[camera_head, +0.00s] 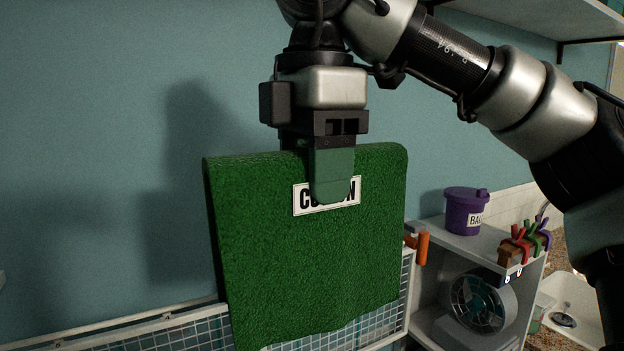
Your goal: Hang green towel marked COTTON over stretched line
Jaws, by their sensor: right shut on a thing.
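The green towel (310,255), with a white label (305,200) partly covered by a finger, hangs upright as a folded panel in the middle of the head view. The letters that show fit COTTON. My right gripper (332,172) comes down from above and is shut on the towel's top edge, with one green finger over its front face. My left gripper is not in view. I cannot make out a stretched line; the towel may hide it.
A white-framed grid panel (185,336) runs below and behind the towel. An orange piece (418,245) sits at its right end. A shelf unit (470,241) at right holds a purple bucket (466,211), coloured pegs (526,242) and a fan (483,303). The left wall is bare.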

